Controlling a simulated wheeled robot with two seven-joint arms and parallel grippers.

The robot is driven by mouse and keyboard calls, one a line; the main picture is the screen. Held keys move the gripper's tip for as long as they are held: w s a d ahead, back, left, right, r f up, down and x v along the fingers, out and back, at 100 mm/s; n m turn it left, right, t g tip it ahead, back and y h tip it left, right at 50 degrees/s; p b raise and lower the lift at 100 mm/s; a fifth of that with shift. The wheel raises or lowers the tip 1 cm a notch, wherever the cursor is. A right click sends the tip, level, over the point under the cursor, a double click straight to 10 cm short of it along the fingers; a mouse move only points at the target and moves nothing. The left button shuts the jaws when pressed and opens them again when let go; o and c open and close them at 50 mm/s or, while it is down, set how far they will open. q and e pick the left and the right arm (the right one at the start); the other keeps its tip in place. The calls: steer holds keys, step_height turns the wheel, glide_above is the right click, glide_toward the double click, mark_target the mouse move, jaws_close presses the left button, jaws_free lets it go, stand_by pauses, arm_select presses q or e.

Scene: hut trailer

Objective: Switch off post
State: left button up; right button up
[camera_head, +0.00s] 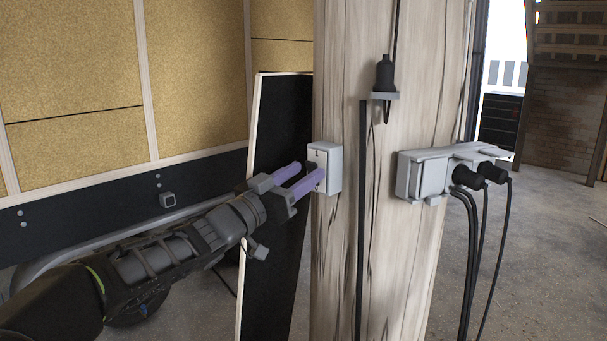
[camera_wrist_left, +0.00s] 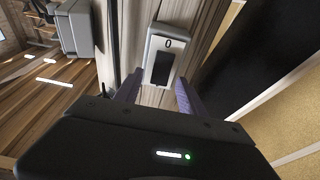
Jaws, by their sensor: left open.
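A wooden post (camera_head: 395,240) stands upright in the middle of the head view. A small pale grey switch box (camera_head: 333,168) is fixed to its left side. In the left wrist view the switch (camera_wrist_left: 166,55) shows a dark rocker with a "0" mark at its upper end. My left gripper (camera_head: 305,177) comes in from the left, its purple fingers apart and empty, with tips close to the switch's face. In the wrist view the fingers lie on either side below the switch; I cannot tell whether they touch it. My right gripper is not in view.
A grey socket box (camera_head: 432,175) with black plugs and hanging cables is on the post's right side. A black holder (camera_head: 384,78) sits higher up. A black panel (camera_head: 276,130) leans behind my left gripper. Open floor lies to the right.

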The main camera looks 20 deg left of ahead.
arm_select(q)
steer(key=v, duration=0.7)
stand_by(0.4)
